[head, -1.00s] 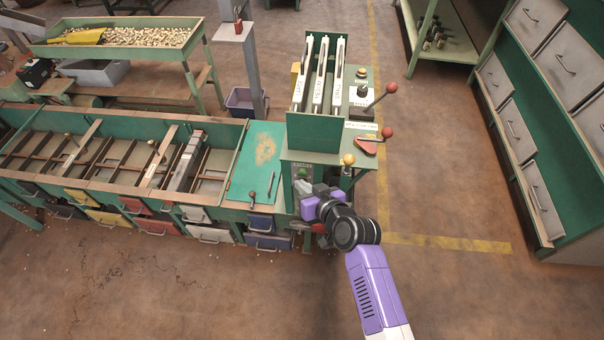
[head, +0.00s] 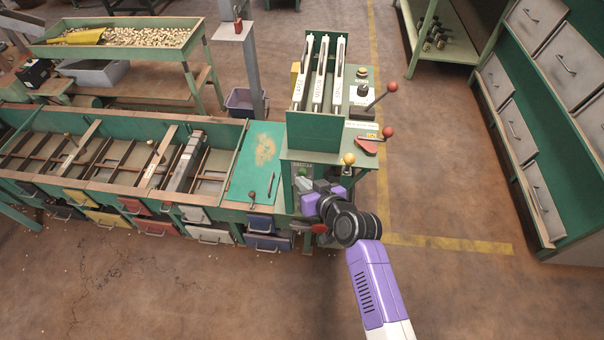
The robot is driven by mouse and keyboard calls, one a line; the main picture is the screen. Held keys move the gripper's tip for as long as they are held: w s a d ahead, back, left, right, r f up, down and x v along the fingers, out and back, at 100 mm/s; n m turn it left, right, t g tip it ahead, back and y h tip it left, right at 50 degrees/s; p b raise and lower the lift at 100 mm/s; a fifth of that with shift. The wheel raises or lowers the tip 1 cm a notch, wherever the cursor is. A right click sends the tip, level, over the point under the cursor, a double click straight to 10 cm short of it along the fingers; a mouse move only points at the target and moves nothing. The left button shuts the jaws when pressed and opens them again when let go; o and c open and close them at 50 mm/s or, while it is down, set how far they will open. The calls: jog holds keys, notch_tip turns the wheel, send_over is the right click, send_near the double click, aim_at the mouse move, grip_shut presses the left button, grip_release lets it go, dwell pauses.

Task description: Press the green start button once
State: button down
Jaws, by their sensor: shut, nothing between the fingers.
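The green start button (head: 303,172) is on the front panel of the green machine (head: 330,158), under a small label. Only its upper part shows above my gripper. My gripper (head: 304,186) is purple and grey, shut and empty, with its tip right at the panel just below the button. I cannot tell whether the tip touches the button.
A yellow-knobbed lever (head: 348,160) stands just right of my gripper. A red knob (head: 319,228) is low on the machine front, close to my wrist. Floor in front is clear.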

jog(key=shift+w+b, duration=0.3)
jog(key=shift+w, duration=0.15)
dwell(0.3)
jog(key=shift+s, duration=0.1)
jog(key=shift+s+p, duration=0.45)
jog(key=shift+s, duration=0.4)
jog(key=shift+s, duration=0.1)
jog(key=shift+s+a+p, duration=0.1)
jog(key=shift+s+p, duration=1.05)
jog(key=shift+s, duration=1.25)
